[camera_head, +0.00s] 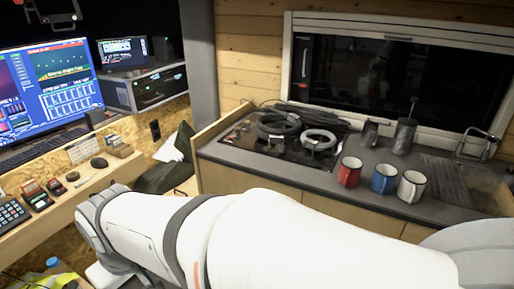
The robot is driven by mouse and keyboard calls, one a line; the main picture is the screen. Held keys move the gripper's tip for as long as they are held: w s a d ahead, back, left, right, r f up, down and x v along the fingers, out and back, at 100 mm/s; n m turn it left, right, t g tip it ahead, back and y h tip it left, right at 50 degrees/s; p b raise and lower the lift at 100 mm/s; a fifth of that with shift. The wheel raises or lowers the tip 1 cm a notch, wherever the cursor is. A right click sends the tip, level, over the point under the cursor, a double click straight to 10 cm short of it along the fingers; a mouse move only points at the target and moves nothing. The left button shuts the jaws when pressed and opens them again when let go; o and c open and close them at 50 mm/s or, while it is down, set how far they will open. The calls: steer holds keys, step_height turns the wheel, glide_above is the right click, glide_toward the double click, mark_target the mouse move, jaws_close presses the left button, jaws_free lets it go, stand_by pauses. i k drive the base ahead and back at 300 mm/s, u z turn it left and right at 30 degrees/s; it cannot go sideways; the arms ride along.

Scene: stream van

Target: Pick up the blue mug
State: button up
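The blue mug (383,179) stands upright on the dark counter (330,176) at the right. It has a pale rim and sits between a red mug (349,172) on its left and a white mug (411,187) on its right, with small gaps. My white arm (300,240) stretches across the lower part of the view, in front of the counter and well apart from the mugs. My gripper is not in view.
Coiled cables (278,126) lie on the counter left of the mugs. A grey metal pot (404,136) and a smaller grey cup (368,133) stand behind them. A ribbed drainer area and a tap (478,143) are at the right. A desk with screens (50,85) is at left.

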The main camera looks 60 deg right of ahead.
mark_target(384, 176)
steer(key=z, duration=3)
